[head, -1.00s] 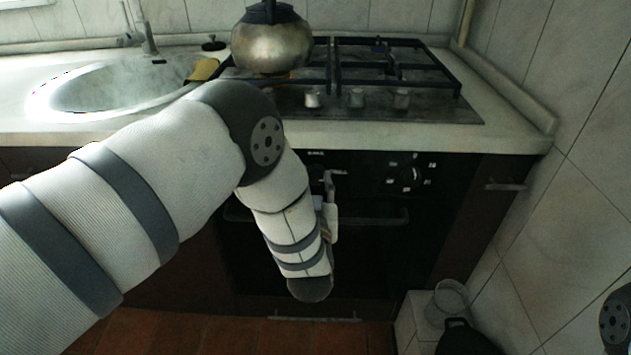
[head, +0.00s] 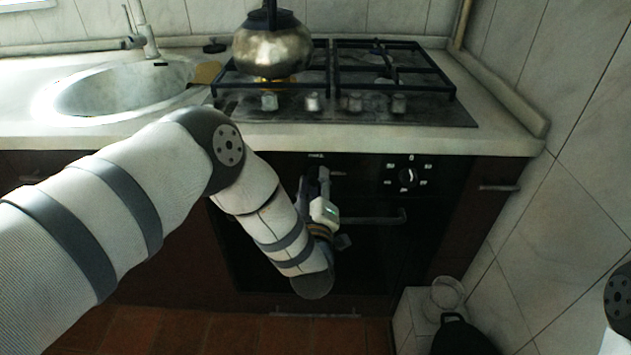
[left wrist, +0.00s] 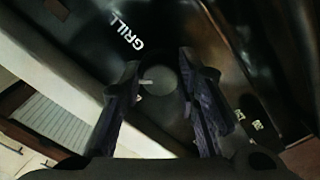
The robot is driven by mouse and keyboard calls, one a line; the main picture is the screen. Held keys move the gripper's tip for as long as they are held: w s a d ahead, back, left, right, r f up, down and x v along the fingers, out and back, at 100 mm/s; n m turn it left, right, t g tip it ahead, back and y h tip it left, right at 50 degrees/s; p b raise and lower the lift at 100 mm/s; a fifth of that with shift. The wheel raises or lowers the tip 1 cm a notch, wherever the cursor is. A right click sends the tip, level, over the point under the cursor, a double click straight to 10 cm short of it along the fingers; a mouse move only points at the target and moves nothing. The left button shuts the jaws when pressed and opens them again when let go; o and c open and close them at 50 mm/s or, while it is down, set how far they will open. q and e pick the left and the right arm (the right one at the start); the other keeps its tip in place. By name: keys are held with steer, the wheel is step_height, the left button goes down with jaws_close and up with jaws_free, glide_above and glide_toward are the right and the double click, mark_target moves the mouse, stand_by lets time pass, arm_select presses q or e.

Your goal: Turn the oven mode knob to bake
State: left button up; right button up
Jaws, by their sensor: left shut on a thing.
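The oven (head: 370,250) is black and set under the counter. My left gripper (head: 313,174) is at the left part of its control panel, and the arm and gripper cover the knob there in the head view. In the left wrist view the round dark mode knob (left wrist: 161,80) sits between the two fingers of my left gripper (left wrist: 160,72), which is shut on it. A small pale pointer shows on the knob's left side. The word GRILL is printed on the panel above and left of the knob. My right gripper is out of view.
A second oven knob (head: 407,177) with white marks is to the right. The oven handle (head: 375,217) runs below the panel. A kettle (head: 271,50) stands on the gas hob (head: 440,113). A black pot (head: 461,337) and a glass jar (head: 446,294) are at the lower right.

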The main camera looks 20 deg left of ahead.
arm_select(q)
steer(key=n, duration=0.4)
steer(key=shift+n, duration=2)
steer(key=o, duration=1.1)
steer(key=shift+o, duration=0.2)
steer(key=shift+s, duration=0.1)
steer(key=v, duration=1.2)
steer(key=shift+r, duration=0.1)
